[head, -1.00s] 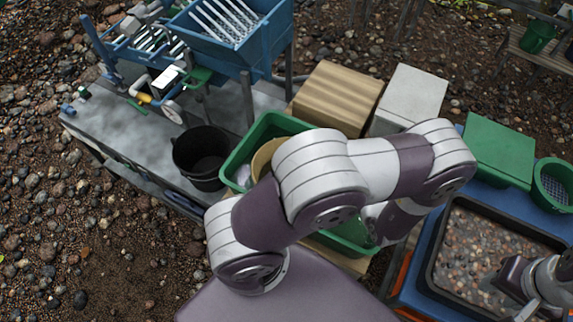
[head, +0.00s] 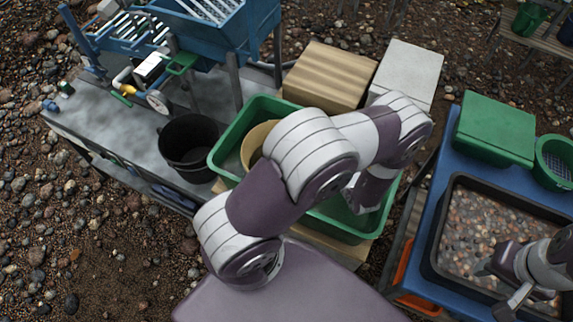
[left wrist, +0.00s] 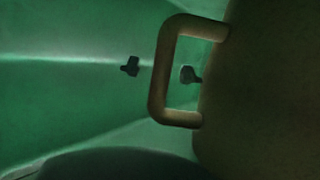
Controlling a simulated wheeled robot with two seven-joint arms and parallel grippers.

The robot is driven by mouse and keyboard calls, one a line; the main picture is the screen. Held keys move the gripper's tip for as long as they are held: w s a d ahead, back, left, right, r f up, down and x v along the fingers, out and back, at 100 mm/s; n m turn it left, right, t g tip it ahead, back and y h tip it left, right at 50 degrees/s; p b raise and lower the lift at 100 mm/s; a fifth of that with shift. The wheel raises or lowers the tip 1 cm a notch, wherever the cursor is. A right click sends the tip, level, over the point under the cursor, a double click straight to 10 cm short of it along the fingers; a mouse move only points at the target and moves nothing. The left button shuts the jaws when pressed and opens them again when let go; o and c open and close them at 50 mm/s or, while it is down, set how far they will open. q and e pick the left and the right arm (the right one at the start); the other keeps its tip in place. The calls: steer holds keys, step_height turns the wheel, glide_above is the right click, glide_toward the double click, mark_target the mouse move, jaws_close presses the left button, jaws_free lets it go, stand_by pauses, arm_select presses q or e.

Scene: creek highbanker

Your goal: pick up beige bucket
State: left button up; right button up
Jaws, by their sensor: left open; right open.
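The beige bucket (head: 257,140) sits inside the green tub (head: 226,141); my left arm hides most of it in the head view. In the left wrist view the bucket's brown side (left wrist: 265,90) fills the right, with its squared loop handle (left wrist: 160,75) pointing left. My left gripper (left wrist: 160,70) is open, one fingertip outside the handle's upright bar and the other at the loop's opening, with gaps to the bar. It is hidden in the head view. My right gripper (head: 500,287) is open over the gravel tray at lower right.
A black bucket (head: 189,145) stands on the grey table left of the tub. A wooden box (head: 328,75) and a pale block (head: 408,72) stand behind it. The gravel tray (head: 432,240), a green box (head: 495,130) and a green sieve (head: 555,160) are on the blue surface at right.

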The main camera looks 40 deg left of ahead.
arm_select(q)
steer(key=shift+w+a+f, duration=0.1)
steer(key=shift+a, duration=0.15)
steer(key=shift+d, duration=0.15)
jaws_close()
step_height(320, 180, up, 18)
steer(key=p, duration=0.1)
stand_by(0.5)
